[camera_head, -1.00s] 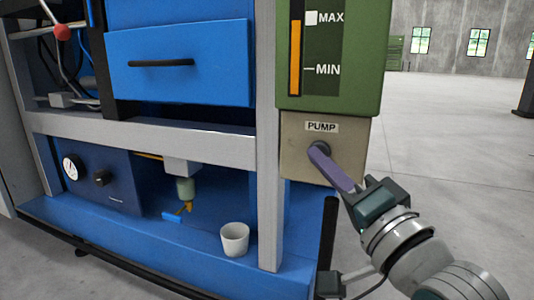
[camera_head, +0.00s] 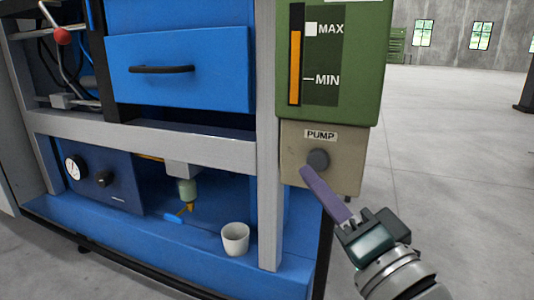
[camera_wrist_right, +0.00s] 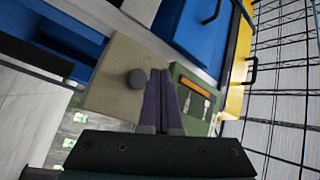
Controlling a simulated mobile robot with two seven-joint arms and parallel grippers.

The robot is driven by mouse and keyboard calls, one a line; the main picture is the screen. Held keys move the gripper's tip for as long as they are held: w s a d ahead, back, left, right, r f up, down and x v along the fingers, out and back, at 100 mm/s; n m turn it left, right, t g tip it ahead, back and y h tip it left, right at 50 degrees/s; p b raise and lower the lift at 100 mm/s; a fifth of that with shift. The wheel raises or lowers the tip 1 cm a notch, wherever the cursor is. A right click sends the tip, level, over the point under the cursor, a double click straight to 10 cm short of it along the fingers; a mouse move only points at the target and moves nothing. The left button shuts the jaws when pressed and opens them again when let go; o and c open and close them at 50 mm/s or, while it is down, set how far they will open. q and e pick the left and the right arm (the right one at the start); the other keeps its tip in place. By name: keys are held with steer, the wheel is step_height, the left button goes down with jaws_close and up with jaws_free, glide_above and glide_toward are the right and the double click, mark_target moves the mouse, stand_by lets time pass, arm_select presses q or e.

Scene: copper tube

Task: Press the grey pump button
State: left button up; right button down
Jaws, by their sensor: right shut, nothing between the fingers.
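The grey pump button (camera_head: 318,159) is a round knob on a beige box under a "PUMP" label (camera_head: 321,135). The button also shows in the right wrist view (camera_wrist_right: 136,78), left of my fingertips and uncovered. My right gripper (camera_head: 306,172) is shut and empty, its purple fingers together. In the head view its tips are just below and left of the button. They look apart from the button, though the exact gap is hard to judge. In the right wrist view the gripper (camera_wrist_right: 160,72) points at the box face. My left gripper is not in view.
A green tank (camera_head: 355,60) with an orange MAX/MIN level gauge (camera_head: 295,55) sits above the pump box. A grey frame post (camera_head: 268,200) stands left of it. A white cup (camera_head: 235,239) stands on the blue shelf.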

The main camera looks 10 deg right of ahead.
steer(key=shift+s+a+p, duration=0.35)
steer(key=shift+s+a, duration=0.3)
steer(key=shift+s, duration=0.35)
steer(key=shift+r, duration=0.1)
steer(key=s+d+r+n+g+h+p, duration=0.15)
steer(key=s+r+n+g+p, duration=0.4)
steer(key=r+p, duration=1.3)
steer(key=s+d+r+n+g+h+p, duration=0.15)
steer(key=s+r+g+p, duration=0.65)
steer(key=r+p, duration=1)
steer(key=s+d+r+n+g+p, duration=0.4)
steer(key=s+r+p, duration=0.75)
steer(key=p, duration=1.15)
step_height(320, 180, up, 35)
steer(key=w+a+p, duration=0.1)
steer(key=p, duration=3.3)
steer(key=shift+w+a+n+t, duration=0.15)
steer(key=shift+a+n+t, duration=0.2)
steer(key=shift+t, duration=0.1)
steer(key=shift+r, duration=0.1)
